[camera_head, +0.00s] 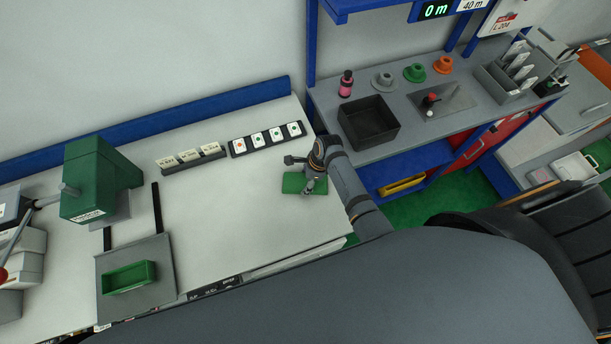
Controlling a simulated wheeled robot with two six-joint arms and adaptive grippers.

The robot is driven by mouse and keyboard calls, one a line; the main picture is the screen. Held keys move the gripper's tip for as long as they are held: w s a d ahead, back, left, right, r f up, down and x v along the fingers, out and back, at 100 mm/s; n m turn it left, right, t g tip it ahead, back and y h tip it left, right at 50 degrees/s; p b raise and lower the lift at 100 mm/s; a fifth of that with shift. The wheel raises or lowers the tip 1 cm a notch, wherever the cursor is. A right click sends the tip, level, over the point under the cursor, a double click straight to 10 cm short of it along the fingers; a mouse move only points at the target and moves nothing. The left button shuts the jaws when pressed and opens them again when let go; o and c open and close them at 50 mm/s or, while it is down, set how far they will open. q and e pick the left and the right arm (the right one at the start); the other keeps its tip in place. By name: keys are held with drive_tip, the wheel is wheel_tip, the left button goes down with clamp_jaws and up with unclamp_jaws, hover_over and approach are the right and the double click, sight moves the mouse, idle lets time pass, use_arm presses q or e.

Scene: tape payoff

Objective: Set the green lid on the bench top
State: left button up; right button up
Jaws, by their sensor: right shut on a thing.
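The green lid (291,183) is a flat green piece at the right end of the pale bench top (235,215). My right gripper (308,189) points down over the lid and is shut on it; the fingers and wrist hide part of it. The lid looks level and is at or very close to the bench top; I cannot tell whether it touches. An open green box (130,277) sits on a grey plate at the front left of the bench. My left gripper is not in view.
A green machine (100,180) stands on the left of the bench. A card strip (266,139) and grey labelled blocks (190,157) lie behind. The middle of the bench is clear. A grey side counter with a dark bin (369,121) stands to the right.

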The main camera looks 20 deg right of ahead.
sight(305, 184)
drive_tip(key=o, duration=1.1)
drive_tip(key=shift+s+a+r, duration=0.15)
drive_tip(key=shift+s+a, duration=0.1)
drive_tip(key=shift+s, duration=0.35)
drive_tip(key=shift+o, duration=0.5)
drive_tip(key=shift+w, duration=0.15)
drive_tip(key=shift+d+r, duration=0.1)
drive_tip(key=shift+d, duration=0.1)
drive_tip(key=v, duration=0.3)
drive_tip(key=shift+a+b, duration=0.1)
drive_tip(key=shift+b, duration=0.3)
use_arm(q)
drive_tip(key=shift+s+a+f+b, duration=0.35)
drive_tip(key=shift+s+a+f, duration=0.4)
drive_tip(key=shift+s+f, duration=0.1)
use_arm(e)
drive_tip(key=w+v, duration=0.1)
drive_tip(key=v, duration=0.7)
drive_tip(key=shift+s+r, duration=0.4)
drive_tip(key=shift+s, duration=0.2)
